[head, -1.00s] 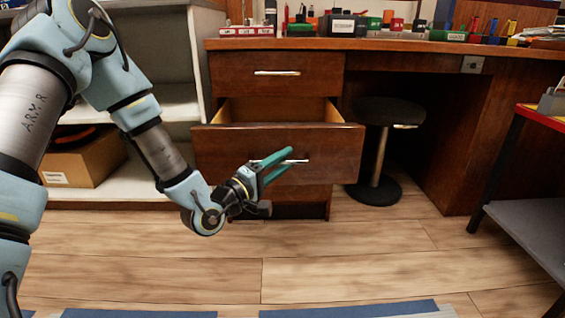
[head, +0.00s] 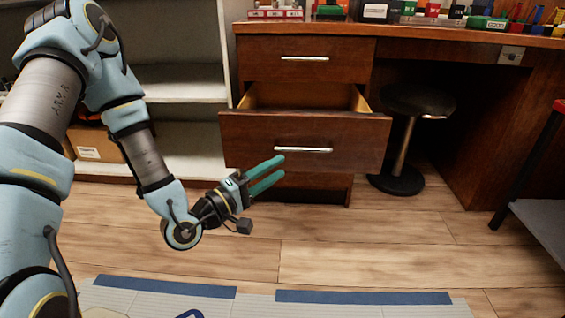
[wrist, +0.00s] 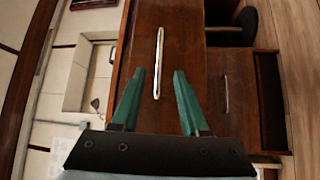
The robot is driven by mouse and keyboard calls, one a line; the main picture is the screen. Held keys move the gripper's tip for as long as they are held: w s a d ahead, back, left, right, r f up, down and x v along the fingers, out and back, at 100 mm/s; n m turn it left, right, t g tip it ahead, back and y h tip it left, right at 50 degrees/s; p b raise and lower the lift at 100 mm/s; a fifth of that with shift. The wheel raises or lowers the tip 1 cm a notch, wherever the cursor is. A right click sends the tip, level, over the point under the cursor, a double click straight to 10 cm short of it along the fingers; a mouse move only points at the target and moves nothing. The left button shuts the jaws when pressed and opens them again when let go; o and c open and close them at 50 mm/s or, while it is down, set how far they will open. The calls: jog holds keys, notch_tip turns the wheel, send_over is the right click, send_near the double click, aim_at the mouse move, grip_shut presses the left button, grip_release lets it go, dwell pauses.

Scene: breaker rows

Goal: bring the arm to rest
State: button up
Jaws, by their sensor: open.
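My gripper (head: 267,175) has two green fingers, held apart with nothing between them. In the head view it is in front of the desk's open middle drawer (head: 345,140), just below and left of the drawer's metal handle (head: 303,150). A gap of floor and drawer front shows around it. In the wrist view my gripper (wrist: 155,85) points at the wooden drawer fronts, with one handle (wrist: 159,62) showing between the fingertips and another handle (wrist: 226,94) to the right. My arm is bent at the left side of the head view.
A round black stool (head: 418,102) stands under the desk (head: 450,40). White shelves (head: 185,90) with a cardboard box (head: 96,145) are behind my arm. A shelf table (head: 545,218) is at the right edge. The wooden floor in front (head: 370,255) is clear.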

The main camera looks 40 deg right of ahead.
dwell(0.5)
jog(key=w+a+f+m+t+y+p, duration=0.3)
jog(key=w+a+m+y, duration=0.1)
jog(key=w+a+y, duration=0.85)
jog(key=a+r+n+y+p, duration=0.1)
jog(key=a+r+y, duration=0.25)
jog(key=a, duration=0.75)
jog(key=a+r+n+y+p, duration=0.1)
jog(key=a+r+y, duration=0.25)
jog(key=a, duration=0.65)
jog(key=s+a+r+n+g, duration=0.1)
jog(key=s+a+r+g, duration=0.25)
jog(key=s+r, duration=0.2)
notch_tip(320, 180, up, 37)
jog(key=p, duration=3.8)
jog(key=shift+s+a, duration=0.15)
jog(key=shift+a, duration=0.2)
